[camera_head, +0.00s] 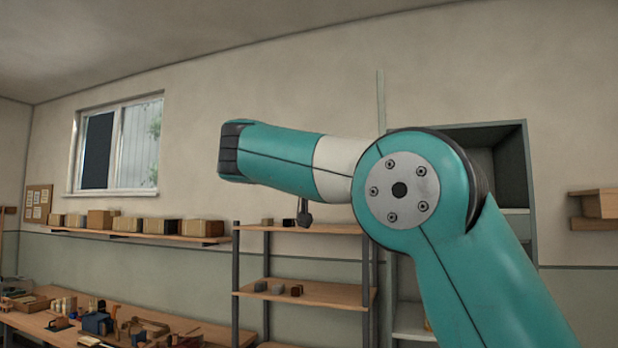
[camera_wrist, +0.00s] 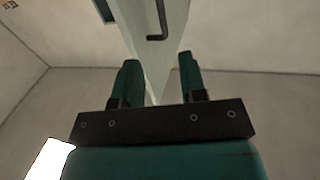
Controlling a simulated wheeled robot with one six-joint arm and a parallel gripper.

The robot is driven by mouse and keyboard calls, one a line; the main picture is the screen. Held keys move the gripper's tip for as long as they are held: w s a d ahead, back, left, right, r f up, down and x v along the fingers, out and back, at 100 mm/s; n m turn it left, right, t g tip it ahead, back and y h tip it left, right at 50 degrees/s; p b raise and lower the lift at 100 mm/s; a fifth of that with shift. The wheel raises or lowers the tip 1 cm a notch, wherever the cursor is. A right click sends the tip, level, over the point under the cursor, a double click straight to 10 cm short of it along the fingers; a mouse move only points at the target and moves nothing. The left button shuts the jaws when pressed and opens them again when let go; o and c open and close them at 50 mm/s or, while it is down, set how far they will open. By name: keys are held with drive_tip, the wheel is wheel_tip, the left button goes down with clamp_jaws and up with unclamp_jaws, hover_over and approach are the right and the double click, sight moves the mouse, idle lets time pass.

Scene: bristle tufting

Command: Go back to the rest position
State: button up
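My gripper (camera_wrist: 159,63) shows in the wrist view with its two teal fingers apart. Nothing is held between them. Behind the fingers are a pale upright panel with a dark handle (camera_wrist: 161,22) and plain walls; no work surface shows there. In the head view my teal and white arm is raised, its elbow at right of centre and its upper section reaching left. I cannot make out the gripper's fingers in that view.
A workbench (camera_head: 200,330) with wooden parts and tools stands low at left. A shelf rack (camera_head: 325,292) and a grey cabinet (camera_head: 525,165) stand behind the arm. A loaded wall shelf (camera_head: 140,235) runs under the window (camera_head: 118,145). The upper space is clear.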

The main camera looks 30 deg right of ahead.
drive_tip(key=shift+s+a, duration=0.1)
idle(0.4)
drive_tip(key=a+f+n+t+y+b, duration=0.2)
drive_tip(key=a+f+n+y+b, duration=0.35)
drive_tip(key=f, duration=0.75)
drive_tip(key=a+f+n+t+y+b, duration=0.1)
drive_tip(key=a+f+n+y+b, duration=0.1)
drive_tip(key=a+f+n+y, duration=0.8)
drive_tip(key=s+a+f+n+g+y+b, duration=0.1)
drive_tip(key=s+a+f+g, duration=0.15)
drive_tip(key=s+f, duration=0.45)
drive_tip(key=s+a+f+g+y+b, duration=0.2)
drive_tip(key=s+a+f, duration=0.15)
drive_tip(key=f, duration=0.55)
drive_tip(key=s+a+f+n+g, duration=0.1)
drive_tip(key=s+f+g, duration=0.1)
drive_tip(key=s, duration=0.4)
drive_tip(key=s+a+f+n+g+y+b, duration=0.1)
drive_tip(key=s+f+g, duration=0.1)
drive_tip(key=s+f, duration=0.2)
drive_tip(key=s+a+f+n+g+y+b, duration=0.1)
drive_tip(key=s+a+f+g, duration=0.1)
drive_tip(key=s, duration=0.7)
drive_tip(key=shift+s+f+n, duration=0.15)
drive_tip(key=shift+f+n, duration=0.2)
drive_tip(key=shift+f, duration=0.55)
